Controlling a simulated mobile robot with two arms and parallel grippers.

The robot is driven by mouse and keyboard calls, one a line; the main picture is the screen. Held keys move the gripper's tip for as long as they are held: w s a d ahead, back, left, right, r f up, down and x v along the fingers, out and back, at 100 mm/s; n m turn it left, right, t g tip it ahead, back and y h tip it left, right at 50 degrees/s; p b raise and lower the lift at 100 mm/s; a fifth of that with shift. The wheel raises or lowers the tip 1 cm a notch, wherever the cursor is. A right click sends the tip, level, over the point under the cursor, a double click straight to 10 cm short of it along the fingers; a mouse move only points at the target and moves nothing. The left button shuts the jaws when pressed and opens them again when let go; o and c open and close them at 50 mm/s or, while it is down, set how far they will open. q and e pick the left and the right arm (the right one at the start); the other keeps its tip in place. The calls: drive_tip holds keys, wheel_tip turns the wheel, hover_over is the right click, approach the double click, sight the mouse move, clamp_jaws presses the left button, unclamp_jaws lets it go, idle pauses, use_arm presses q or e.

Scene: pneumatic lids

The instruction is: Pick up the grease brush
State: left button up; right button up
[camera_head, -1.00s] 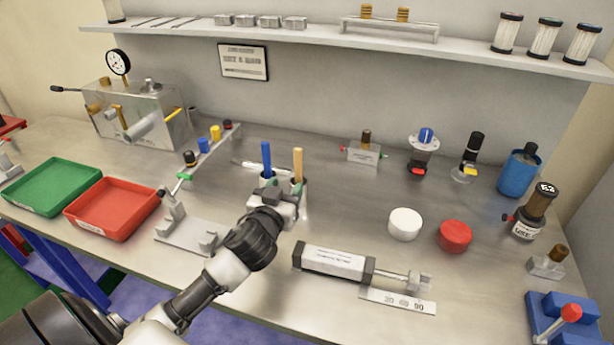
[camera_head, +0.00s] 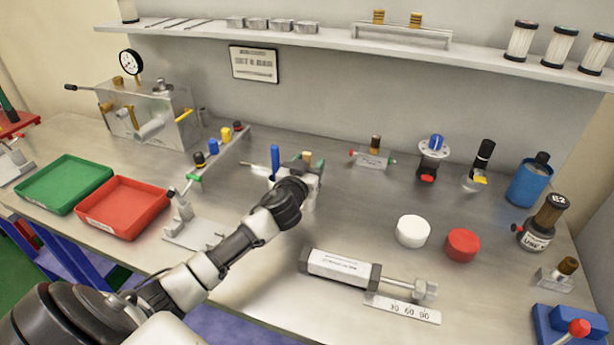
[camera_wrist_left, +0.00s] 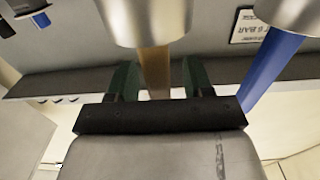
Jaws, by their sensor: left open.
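Two upright handles, one blue (camera_head: 275,160) and one tan (camera_head: 307,157), stand near the middle of the bench. I cannot tell from these views which is the grease brush. My left gripper (camera_head: 310,163) is at the tan handle and hides most of it. In the left wrist view its green fingers (camera_wrist_left: 158,78) are open, one on each side of the tan handle (camera_wrist_left: 154,72), with gaps between. The blue handle (camera_wrist_left: 272,65) is outside the fingers, to the right. Both handles come out of metal cups (camera_wrist_left: 145,20). My right gripper is not in view.
A rail with coloured knobs (camera_head: 215,155) is left of the gripper. A cylinder (camera_head: 340,268) lies in front, with white (camera_head: 413,231) and red (camera_head: 462,245) discs to its right. Red (camera_head: 125,207) and green (camera_head: 65,183) trays are at the left.

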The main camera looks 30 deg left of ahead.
use_arm(q)
drive_tip(key=shift+w, duration=0.45)
clamp_jaws()
